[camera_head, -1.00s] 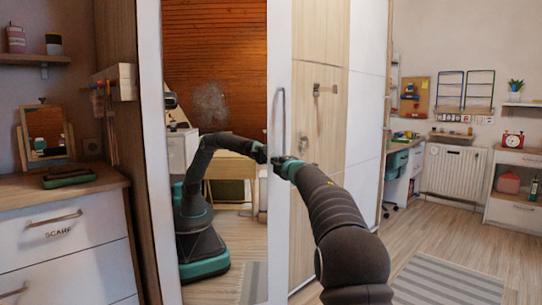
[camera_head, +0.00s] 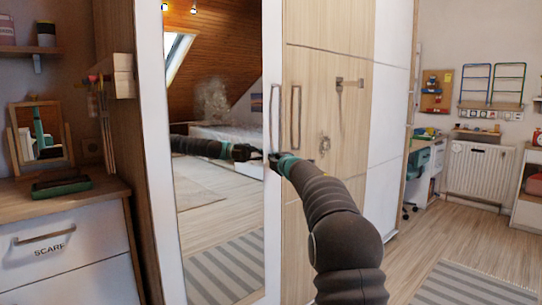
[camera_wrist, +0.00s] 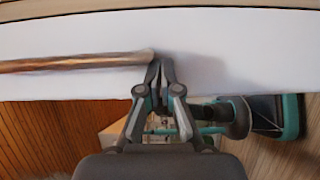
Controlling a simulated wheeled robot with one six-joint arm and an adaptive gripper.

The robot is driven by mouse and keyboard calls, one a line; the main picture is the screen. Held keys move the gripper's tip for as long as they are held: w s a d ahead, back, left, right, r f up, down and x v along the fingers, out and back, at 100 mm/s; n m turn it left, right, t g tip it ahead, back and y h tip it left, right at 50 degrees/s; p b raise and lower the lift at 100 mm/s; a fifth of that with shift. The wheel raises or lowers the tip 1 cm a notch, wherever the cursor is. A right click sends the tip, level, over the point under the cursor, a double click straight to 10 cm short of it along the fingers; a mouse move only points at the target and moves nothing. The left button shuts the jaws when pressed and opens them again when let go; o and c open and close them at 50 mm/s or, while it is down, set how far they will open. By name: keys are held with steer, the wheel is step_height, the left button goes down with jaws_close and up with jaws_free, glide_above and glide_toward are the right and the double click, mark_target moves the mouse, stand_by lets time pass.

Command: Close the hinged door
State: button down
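The hinged door (camera_head: 154,150) is a tall wardrobe door with a white frame, a mirror panel (camera_head: 215,130) and a vertical bar handle (camera_head: 273,115) near its right edge. It stands nearly in line with the wooden front beside it; any small gap is hard to judge. My gripper (camera_head: 272,157) is at the door's right frame, just below the handle. In the wrist view the handle (camera_wrist: 75,63) ends beside my gripper's fingertips (camera_wrist: 160,62). The fingers are together with nothing seen between them, against or very near the white frame (camera_wrist: 235,45).
A wooden wardrobe front (camera_head: 325,120) with its own handle (camera_head: 296,118) and hooks adjoins on the right. A dresser (camera_head: 65,245) with a small mirror (camera_head: 40,133) stands on the left. A striped rug (camera_head: 465,285) lies on the open floor at right.

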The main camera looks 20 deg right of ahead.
steer(key=shift+r, duration=0.75)
steer(key=s+d+f+b, duration=0.1)
steer(key=s+d, duration=0.5)
steer(key=s, duration=0.6)
steer(key=shift+s+d+f+b, duration=0.15)
steer(key=shift+s+f+b, duration=0.1)
steer(key=shift+b, duration=0.45)
